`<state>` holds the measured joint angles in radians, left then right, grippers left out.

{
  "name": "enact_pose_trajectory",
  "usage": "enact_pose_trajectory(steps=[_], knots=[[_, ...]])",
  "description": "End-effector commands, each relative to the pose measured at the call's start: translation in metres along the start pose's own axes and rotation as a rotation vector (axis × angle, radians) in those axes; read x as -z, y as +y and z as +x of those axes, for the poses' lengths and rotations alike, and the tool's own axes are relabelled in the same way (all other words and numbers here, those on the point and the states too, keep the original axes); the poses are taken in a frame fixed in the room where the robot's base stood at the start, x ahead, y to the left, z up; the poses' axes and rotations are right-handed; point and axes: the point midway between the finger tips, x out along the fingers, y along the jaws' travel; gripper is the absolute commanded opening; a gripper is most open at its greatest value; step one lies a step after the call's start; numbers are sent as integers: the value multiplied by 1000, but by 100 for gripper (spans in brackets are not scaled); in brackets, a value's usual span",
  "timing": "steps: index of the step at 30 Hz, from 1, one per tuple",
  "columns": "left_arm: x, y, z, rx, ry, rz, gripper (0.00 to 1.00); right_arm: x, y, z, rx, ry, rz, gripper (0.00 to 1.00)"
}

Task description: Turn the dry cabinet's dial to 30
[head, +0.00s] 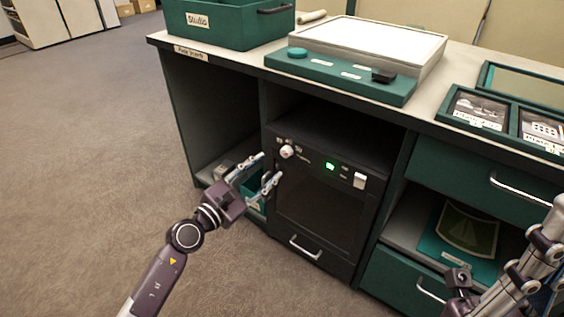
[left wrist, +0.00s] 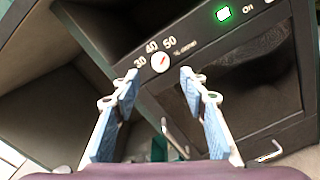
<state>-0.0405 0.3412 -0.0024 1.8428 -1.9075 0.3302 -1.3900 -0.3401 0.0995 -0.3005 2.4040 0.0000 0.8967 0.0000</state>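The dry cabinet (head: 322,205) is a dark box with a glass door, set in the counter's middle bay. Its dial (head: 287,151) is a small white knob at the upper left of the front panel. In the left wrist view the dial (left wrist: 160,62) has a red mark that seems to tilt up and right, with 30, 40 and 50 printed around it. My left gripper (head: 271,165) is open and empty, just in front of and below the dial. Its fingertips (left wrist: 159,73) flank the dial in the wrist view, apparently without touching. My right gripper is partly in view at lower right, its fingers unclear.
A green box (head: 225,25) and a light table (head: 368,40) stand on the counter. Open floor lies left.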

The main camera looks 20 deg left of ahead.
Motion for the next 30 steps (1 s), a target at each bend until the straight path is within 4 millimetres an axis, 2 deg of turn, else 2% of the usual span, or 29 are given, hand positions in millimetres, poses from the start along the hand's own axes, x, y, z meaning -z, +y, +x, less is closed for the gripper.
enact_pose_trajectory(steps=[6,12,17,24,30], knots=[[0,-1,35,-1,-2,-8,40,-2,0,1,7,14,-2,0],[1,-1,60,0,-1,-9,40,-3,-1,4,15,32,-5,0],[0,-1,68,1,0,-8,40,-4,-1,6,17,34,-5,0],[0,-1,68,1,1,-8,40,-4,-1,6,18,33,-5,0],[0,-1,68,1,1,-9,19,-4,-1,6,18,33,-5,0]])
